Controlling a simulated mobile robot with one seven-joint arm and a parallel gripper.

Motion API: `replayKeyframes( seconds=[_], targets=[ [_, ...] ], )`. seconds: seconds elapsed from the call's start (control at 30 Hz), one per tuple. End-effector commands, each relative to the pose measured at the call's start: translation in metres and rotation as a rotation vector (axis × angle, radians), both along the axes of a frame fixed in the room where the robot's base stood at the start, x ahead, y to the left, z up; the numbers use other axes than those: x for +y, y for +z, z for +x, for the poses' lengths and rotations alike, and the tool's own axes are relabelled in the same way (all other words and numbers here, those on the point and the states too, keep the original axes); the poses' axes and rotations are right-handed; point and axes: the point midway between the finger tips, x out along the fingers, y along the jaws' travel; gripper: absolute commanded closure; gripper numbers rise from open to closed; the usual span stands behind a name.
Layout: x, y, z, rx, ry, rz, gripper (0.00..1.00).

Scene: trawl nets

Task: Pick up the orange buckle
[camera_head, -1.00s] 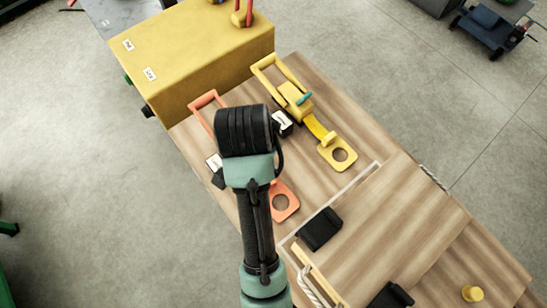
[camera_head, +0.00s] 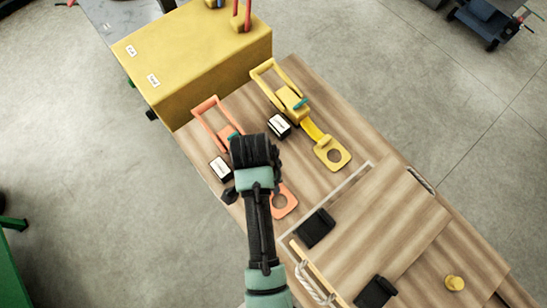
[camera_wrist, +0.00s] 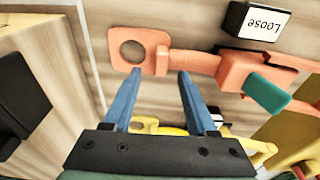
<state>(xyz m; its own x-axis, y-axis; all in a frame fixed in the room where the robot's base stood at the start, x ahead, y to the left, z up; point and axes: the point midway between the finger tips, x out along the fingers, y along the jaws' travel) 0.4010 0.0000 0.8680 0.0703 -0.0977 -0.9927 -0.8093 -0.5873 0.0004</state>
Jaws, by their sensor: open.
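The orange buckle (camera_head: 284,201) lies on the wooden table, its frame towards the yellow box and its holed plate towards the front. My arm covers its middle in the head view. In the wrist view the orange buckle (camera_wrist: 238,72) shows its holed plate at left, a strap, and a body with a teal lever. My gripper (camera_wrist: 159,74) is open and empty, its two blue fingers pointing at the strap beside the plate, one tip at the plate's edge and the other by the strap. I cannot tell the height gap. The fingers are hidden in the head view.
A yellow buckle (camera_head: 293,103) lies parallel to the right. A large yellow box (camera_head: 195,55) stands at the far end. A raised wooden board (camera_head: 385,215) with black blocks (camera_head: 316,228) is at the front right.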

Motion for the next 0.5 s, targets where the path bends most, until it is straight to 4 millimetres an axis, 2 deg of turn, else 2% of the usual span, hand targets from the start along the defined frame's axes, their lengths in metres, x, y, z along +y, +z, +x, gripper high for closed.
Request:
replayKeyframes(
  seconds=[0.3,0.5],
  targets=[
    [0.0,-0.042,0.001,0.001,0.0,0.0,0.43],
    [0.0,-0.048,0.002,-0.001,0.0,0.001,0.43]
  ],
)
